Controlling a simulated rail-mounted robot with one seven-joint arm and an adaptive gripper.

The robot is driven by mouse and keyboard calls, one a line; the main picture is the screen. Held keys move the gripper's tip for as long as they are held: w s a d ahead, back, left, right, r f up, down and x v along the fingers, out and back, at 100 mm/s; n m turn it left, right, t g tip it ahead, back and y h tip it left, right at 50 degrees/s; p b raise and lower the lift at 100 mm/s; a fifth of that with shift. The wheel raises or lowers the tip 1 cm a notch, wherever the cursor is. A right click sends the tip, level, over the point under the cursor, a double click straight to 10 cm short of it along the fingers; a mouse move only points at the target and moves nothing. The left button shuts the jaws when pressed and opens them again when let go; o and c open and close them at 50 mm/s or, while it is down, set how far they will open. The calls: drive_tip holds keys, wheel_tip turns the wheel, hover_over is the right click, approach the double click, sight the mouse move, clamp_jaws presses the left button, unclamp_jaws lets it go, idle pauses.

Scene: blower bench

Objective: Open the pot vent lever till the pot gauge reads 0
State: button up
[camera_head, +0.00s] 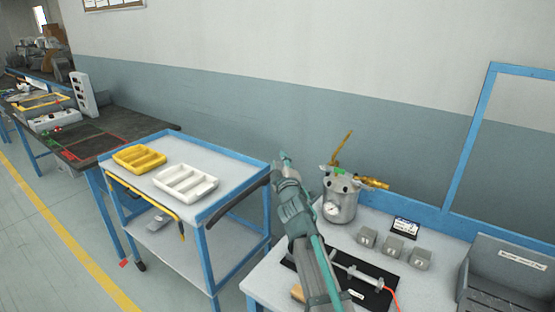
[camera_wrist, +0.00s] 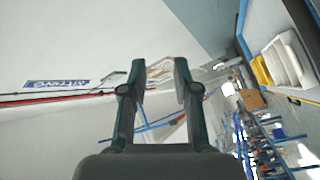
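The metal pot (camera_head: 341,203) stands on the right bench behind my arm. Its round white gauge (camera_head: 332,209) faces forward, but the needle is too small to read. A thin yellow lever (camera_head: 343,147) slants up from the lid, and a brass fitting (camera_head: 374,183) sticks out to the right; I cannot tell which is the vent lever. My gripper (camera_head: 284,158) is raised left of the pot, apart from it. In the wrist view my gripper (camera_wrist: 160,78) is open with nothing between its fingers; the pot is not identifiable there.
Several small grey blocks (camera_head: 393,248) and a dark label (camera_head: 405,227) lie right of the pot. A black mat (camera_head: 375,295) with a metal tool is in front. A blue-framed cart with a yellow tray (camera_head: 139,158) and a white tray (camera_head: 186,181) stands left.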

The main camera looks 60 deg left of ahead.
drive_tip(key=shift+s+a+r, duration=0.1)
drive_tip(key=shift+s+r, duration=0.2)
drive_tip(key=shift+r, duration=0.45)
drive_tip(key=o, duration=0.5)
drive_tip(key=shift+w+f, duration=0.1)
drive_tip(key=shift+f, duration=0.2)
drive_tip(key=shift+o, duration=0.9)
wheel_tip(320, 180, down, 6)
drive_tip(key=w+d+t+b, duration=0.1)
drive_tip(key=w+b, duration=0.2)
drive_tip(key=b, duration=0.1)
drive_tip(key=shift+d+m+h, duration=0.35)
drive_tip(key=shift+m+h, duration=0.05)
drive_tip(key=m+t+h+b, duration=0.4)
drive_tip(key=m+t+h, duration=0.5)
drive_tip(key=m, duration=1.2)
approach(356, 182)
drive_tip(key=r+g+h, duration=0.1)
drive_tip(key=r, duration=0.1)
drive_tip(key=p+x, duration=0.1)
drive_tip(key=x, duration=0.2)
drive_tip(key=p+x, duration=0.1)
drive_tip(key=x, duration=0.2)
drive_tip(key=f+p+x, duration=0.1)
drive_tip(key=x, duration=0.3)
drive_tip(key=shift+a, duration=0.25)
